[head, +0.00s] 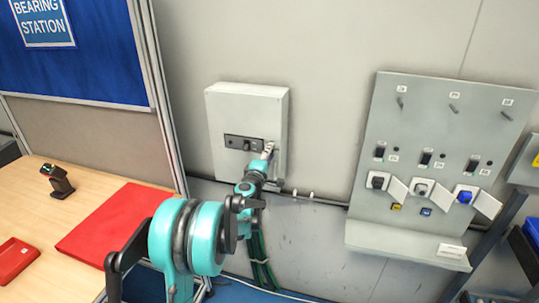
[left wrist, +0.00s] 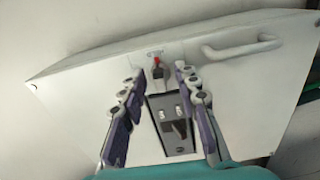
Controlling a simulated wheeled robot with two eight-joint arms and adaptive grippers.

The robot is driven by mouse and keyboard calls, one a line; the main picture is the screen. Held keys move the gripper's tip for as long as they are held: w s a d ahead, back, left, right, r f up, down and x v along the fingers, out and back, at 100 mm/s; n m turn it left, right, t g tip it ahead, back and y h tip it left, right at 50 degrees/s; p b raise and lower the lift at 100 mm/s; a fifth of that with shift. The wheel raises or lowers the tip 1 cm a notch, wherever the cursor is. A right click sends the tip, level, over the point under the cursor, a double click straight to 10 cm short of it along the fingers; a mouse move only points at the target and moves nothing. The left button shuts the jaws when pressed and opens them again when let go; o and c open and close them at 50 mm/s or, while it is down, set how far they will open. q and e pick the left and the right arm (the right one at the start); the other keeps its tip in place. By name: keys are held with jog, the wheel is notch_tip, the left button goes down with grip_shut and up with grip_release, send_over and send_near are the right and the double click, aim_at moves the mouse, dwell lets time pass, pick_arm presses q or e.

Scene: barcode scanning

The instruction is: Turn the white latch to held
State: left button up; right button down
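My left gripper (head: 268,150) is in front of the right part of a pale grey wall box (head: 222,108). In the left wrist view the left gripper (left wrist: 159,72) is open, its two fingers apart with nothing held. Between and beyond the fingertips is a small dark latch with a red top (left wrist: 157,66) on the box face. Which part is the white latch is too small to tell. My right gripper is out of view.
A dark switch plate (left wrist: 168,124) lies between my fingers, and a pale handle (left wrist: 242,46) projects from the box. Angled white flaps (head: 397,191) stand out from the right panel. A table (head: 25,190) with a red mat (head: 112,222) is at left.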

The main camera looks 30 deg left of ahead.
pick_arm(q)
jog(key=shift+s, duration=0.1)
jog(key=v, duration=1.2)
